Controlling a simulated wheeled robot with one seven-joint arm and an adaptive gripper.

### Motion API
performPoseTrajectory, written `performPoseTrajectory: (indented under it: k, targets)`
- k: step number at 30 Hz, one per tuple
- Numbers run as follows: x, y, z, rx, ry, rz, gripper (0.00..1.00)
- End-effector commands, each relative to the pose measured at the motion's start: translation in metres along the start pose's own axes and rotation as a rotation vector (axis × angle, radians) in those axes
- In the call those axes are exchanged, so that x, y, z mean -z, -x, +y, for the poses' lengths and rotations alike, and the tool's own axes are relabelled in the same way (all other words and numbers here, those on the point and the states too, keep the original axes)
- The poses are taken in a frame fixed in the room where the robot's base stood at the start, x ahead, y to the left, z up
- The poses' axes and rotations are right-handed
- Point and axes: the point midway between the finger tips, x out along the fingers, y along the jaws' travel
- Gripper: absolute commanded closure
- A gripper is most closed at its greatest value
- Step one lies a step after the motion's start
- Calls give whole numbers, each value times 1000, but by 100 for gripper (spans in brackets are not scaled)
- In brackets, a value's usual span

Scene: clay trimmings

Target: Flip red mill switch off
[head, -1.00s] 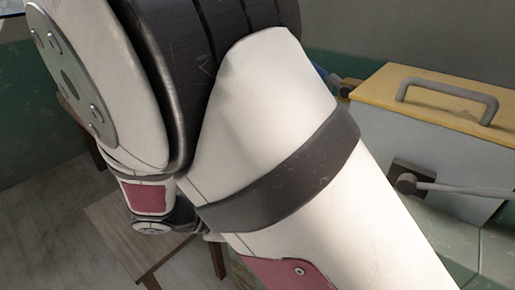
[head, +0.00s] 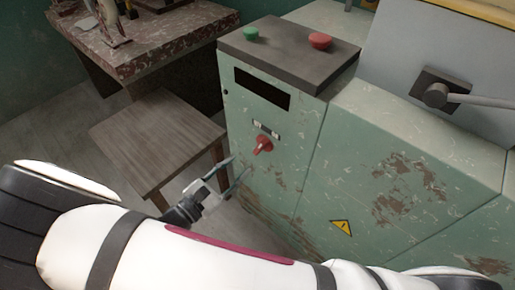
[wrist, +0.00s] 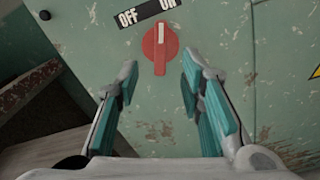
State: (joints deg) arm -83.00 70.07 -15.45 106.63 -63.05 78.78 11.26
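The red mill switch (head: 262,145) is a rotary knob on the front of the green, worn cabinet. In the wrist view the red knob (wrist: 160,52) stands nearly upright, its white mark at the top end, towards the ON label (wrist: 168,3). The OFF label (wrist: 127,18) is to the upper left. My gripper (head: 236,170) is open and empty, just in front of the panel, below and left of the knob in the head view. In the wrist view its teal-padded fingers (wrist: 159,80) lie either side of the knob's lower end, apparently not touching it.
The cabinet's dark top carries a green button (head: 251,34) and a red button (head: 320,41). A wooden stool (head: 155,135) stands left of the cabinet, close to my gripper. A stone-topped table (head: 140,45) is behind it. A grey box with a lever (head: 438,95) is at right.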

Motion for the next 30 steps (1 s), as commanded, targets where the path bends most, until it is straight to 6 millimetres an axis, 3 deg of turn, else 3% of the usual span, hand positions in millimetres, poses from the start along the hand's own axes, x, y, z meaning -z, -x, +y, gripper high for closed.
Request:
performPoseTrajectory:
  k: [6, 15, 27, 28, 30]
  targets:
    - [0, -45, -1, 4, 1, -2, 65]
    - [0, -86, -1, 3, 1, -1, 65]
    - [0, -93, -1, 2, 0, 0, 65]
    - [0, -93, -1, 2, 0, 0, 67]
    - [0, -93, -1, 2, 0, 0, 83]
